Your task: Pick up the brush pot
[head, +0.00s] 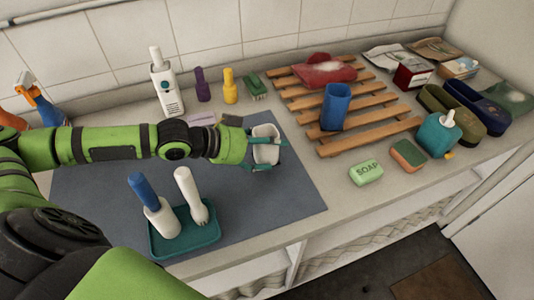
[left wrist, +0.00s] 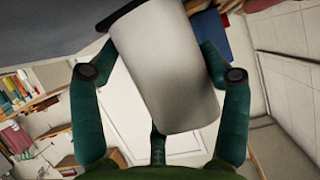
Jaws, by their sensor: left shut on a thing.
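My left gripper (head: 264,152) reaches in from the left in the head view and is shut on a white pot, the brush pot (head: 267,134). The pot is over the right part of the blue-grey mat, and I cannot tell whether it touches the mat. In the left wrist view the pot (left wrist: 170,85) is a plain pale cylinder with a dark band at its upper end, between the two teal fingers of the left gripper (left wrist: 163,58). No brush shows in it. My right gripper is not in view.
Green soap (head: 366,173) lies near the front edge.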

